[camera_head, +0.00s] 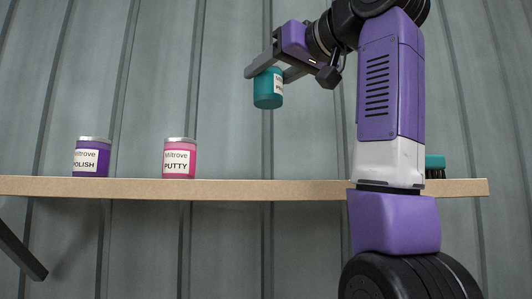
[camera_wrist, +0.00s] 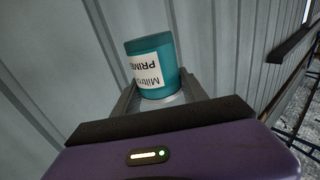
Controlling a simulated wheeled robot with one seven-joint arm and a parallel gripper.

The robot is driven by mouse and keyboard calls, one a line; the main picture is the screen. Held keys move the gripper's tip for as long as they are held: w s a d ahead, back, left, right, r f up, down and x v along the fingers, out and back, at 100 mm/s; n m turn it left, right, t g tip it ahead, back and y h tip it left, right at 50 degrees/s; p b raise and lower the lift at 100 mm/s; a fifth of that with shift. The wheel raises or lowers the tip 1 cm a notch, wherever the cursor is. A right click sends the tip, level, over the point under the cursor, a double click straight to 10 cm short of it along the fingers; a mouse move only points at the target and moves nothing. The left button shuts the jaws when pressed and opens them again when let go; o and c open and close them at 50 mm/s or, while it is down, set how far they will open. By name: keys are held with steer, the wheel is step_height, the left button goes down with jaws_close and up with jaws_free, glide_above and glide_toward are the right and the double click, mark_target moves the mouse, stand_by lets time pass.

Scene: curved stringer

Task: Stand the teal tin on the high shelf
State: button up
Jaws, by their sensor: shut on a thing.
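The teal tin (camera_head: 267,93) with a white label is held by my gripper (camera_head: 268,73), above the high shelf (camera_head: 260,188) and apart from it. It hangs slightly tilted in the head view, with clear air between its lower end and the board. My gripper is shut on it, one finger on each side. In the wrist view the teal tin (camera_wrist: 148,58) sits between the fingers of my gripper (camera_wrist: 158,95), its label reading upside down. The shelf is a light wooden board, partly hidden behind my arm.
A purple polish tin (camera_head: 91,160) and a pink putty tin (camera_head: 180,160) stand on the shelf at the left. A teal-topped item (camera_head: 435,165) stands at the right, partly hidden by my arm. The board between the putty tin and my arm is clear. Corrugated wall stands behind.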

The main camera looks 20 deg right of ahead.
step_height(320, 180, down, 14)
steer(key=shift+s+f+p, duration=0.1)
steer(key=shift+f+p, duration=0.1)
steer(key=shift+p, duration=0.7)
steer(key=shift+f, duration=0.1)
steer(key=o, duration=1.5)
steer(key=shift+s, duration=0.1)
steer(key=b+v, duration=0.4)
steer(key=v, duration=0.8)
